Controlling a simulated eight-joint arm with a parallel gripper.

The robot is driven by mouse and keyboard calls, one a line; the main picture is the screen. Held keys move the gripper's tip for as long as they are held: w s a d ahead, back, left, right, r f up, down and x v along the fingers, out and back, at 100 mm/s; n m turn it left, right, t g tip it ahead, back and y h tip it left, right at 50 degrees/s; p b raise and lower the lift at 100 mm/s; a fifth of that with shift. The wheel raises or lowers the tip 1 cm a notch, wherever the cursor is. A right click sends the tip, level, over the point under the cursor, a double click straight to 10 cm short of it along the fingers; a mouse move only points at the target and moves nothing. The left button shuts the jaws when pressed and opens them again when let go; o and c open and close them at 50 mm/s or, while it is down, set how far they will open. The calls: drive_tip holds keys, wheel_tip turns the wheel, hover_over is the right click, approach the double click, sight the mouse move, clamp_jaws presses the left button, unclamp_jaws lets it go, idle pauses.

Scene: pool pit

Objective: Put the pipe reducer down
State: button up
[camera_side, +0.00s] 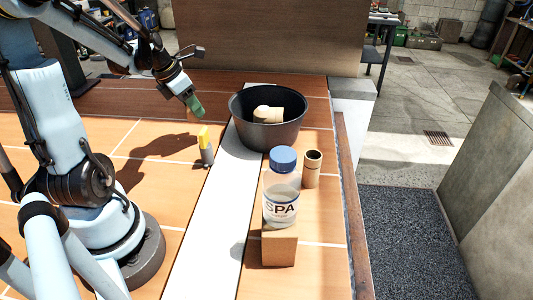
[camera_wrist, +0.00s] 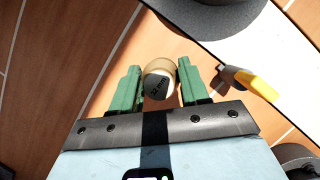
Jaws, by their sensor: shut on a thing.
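My gripper (camera_side: 194,106) is raised above the tiled surface, left of the dark bowl. In the wrist view its green fingers (camera_wrist: 158,78) are shut on a round, tan-rimmed piece with a grey, lettered face, which I take to be the pipe reducer (camera_wrist: 160,82). In the side view the held piece is hidden by the fingers or too small to make out.
The dark bowl (camera_side: 240,118) holds a tan piece (camera_side: 267,114). A yellow and grey object (camera_side: 205,146) stands below my gripper. A blue-capped jar (camera_side: 281,190) stands on a tan block (camera_side: 279,247), beside a tan cylinder (camera_side: 312,171). The white strip (camera_side: 215,240) in front is clear.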

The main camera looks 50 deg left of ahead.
drive_tip(key=shift+f, duration=3.45)
drive_tip(key=shift+f, duration=0.1)
drive_tip(key=o, duration=1.1)
drive_tip(key=v, duration=1.2)
drive_tip(key=w+d+m+t, duration=0.1)
drive_tip(key=d+m, duration=0.7)
drive_tip(key=m, duration=0.4)
drive_tip(key=w+d+m+t, duration=0.1)
drive_tip(key=w+d+m, duration=0.1)
drive_tip(key=d+m, duration=0.6)
drive_tip(key=w+d+r+m, duration=0.1)
drive_tip(key=d+m, duration=0.7)
drive_tip(key=m, duration=0.8)
drive_tip(key=shift+w+d+r+t, duration=0.15)
drive_tip(key=shift+w+d+t, duration=0.1)
drive_tip(key=shift+d+t, duration=0.15)
